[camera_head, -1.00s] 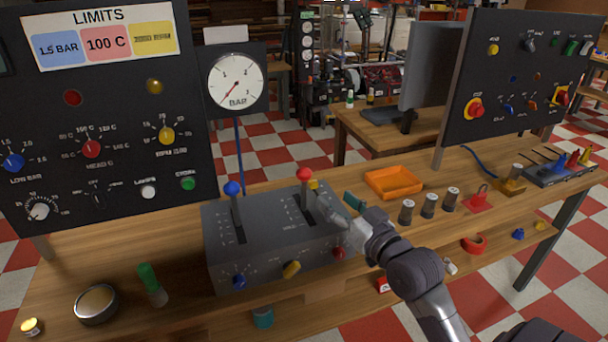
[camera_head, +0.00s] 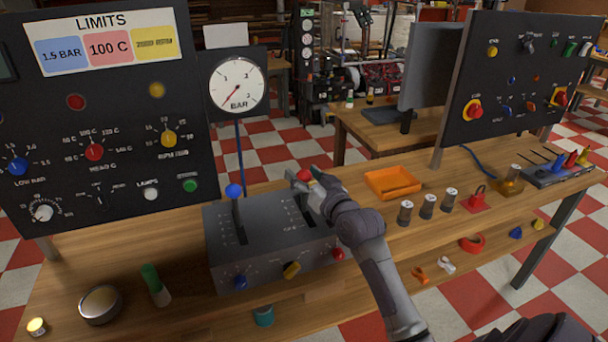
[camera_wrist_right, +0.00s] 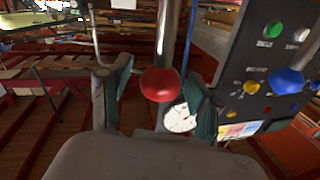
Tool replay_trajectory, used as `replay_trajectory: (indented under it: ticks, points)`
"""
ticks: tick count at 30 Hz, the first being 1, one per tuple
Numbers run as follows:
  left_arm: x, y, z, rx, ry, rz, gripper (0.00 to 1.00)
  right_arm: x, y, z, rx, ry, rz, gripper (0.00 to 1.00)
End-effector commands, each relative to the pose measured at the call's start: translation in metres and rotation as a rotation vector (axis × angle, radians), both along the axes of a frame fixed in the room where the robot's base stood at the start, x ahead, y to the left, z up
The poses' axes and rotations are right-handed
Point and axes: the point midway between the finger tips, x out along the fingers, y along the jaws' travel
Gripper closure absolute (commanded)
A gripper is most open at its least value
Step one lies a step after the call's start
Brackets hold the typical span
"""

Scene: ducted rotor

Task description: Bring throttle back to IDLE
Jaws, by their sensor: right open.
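A grey lever box (camera_head: 262,262) stands on the bench with two levers in slots. The red-knobbed lever (camera_head: 304,175) stands upright in the right slot. The blue-knobbed lever (camera_head: 234,191) stands in the left slot. The slot lettering is too small to read, so IDLE cannot be made out. My right gripper (camera_head: 305,182) is open at the red knob and partly hides that lever. In the right wrist view the red knob (camera_wrist_right: 160,84) lies between the two spread fingers (camera_wrist_right: 158,98), with gaps visible on both sides. My left gripper is out of view.
A pressure gauge (camera_head: 237,83) and a black limits panel (camera_head: 100,130) stand behind the box. An orange tray (camera_head: 393,183) and several metal cylinders (camera_head: 428,207) are to the right. A green-capped bottle (camera_head: 155,285) and round tin (camera_head: 100,305) are left.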

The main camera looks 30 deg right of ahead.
Motion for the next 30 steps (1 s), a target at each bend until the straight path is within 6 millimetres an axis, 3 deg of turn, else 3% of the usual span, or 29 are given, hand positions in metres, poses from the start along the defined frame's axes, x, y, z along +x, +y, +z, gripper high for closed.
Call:
replay_trajectory:
  ticks: [4, 15, 24, 30]
  points:
    - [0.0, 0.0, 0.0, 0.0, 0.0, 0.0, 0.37, 0.0, 0.0, 0.0, 0.0, 0.0, 0.0, 0.37]
    - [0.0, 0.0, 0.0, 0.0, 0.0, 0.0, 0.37, 0.0, 0.0, 0.0, 0.0, 0.0, 0.0, 0.99]
    - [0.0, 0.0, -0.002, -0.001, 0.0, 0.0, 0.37, -0.002, 0.0, -0.001, -0.001, -0.005, 0.0, 1.0]
    - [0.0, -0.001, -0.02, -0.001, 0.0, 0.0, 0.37, -0.013, 0.003, -0.007, -0.016, -0.061, 0.0, 1.0]
